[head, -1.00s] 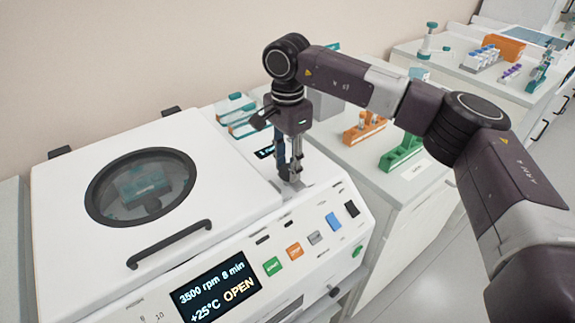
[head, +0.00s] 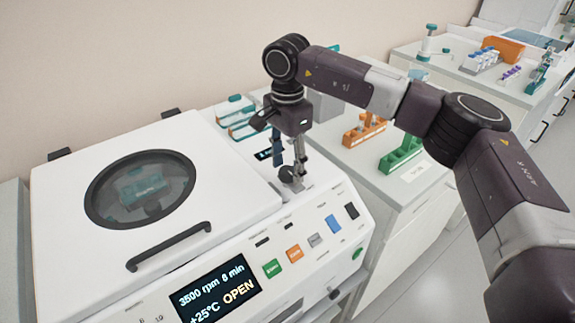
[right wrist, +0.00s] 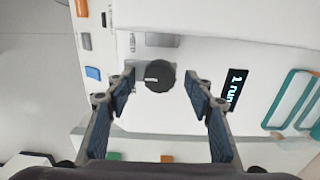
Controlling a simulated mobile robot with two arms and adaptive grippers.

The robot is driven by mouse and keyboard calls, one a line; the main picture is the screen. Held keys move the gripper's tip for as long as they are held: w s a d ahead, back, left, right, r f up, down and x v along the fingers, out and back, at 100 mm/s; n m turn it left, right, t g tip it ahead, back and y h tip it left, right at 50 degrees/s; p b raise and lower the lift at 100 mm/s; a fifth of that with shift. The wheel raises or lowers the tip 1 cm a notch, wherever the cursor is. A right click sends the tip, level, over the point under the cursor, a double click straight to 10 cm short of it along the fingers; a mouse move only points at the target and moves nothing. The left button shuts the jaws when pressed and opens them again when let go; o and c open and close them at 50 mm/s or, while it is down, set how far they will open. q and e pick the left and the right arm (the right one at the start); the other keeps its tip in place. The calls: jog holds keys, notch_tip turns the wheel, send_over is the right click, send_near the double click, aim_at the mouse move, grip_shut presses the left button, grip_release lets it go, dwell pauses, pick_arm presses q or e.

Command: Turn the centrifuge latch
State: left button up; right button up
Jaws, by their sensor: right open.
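The white centrifuge (head: 255,215) fills the lower left of the head view. Its lid is down, with a round window (head: 140,189) and a black handle (head: 170,246); its display (head: 218,292) reads OPEN. The latch is a round black knob on the top right of the housing; the right wrist view shows it clearly (right wrist: 159,76), with a pale mark on it. My right gripper (head: 293,180) points down over the latch. In the right wrist view its two fingers (right wrist: 163,90) stand apart, one on each side of the knob, with gaps between. My left gripper is not in view.
Coloured buttons (head: 294,253) line the front panel. Teal-framed boxes (head: 237,118) stand behind the housing. Orange (head: 364,130) and green (head: 401,152) tube racks stand on the bench to the right. A floor gap lies at lower right.

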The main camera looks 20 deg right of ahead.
aim_at(288, 171)
notch_tip(288, 171, up, 12)
dwell(0.4)
jog(key=shift+f, duration=0.2)
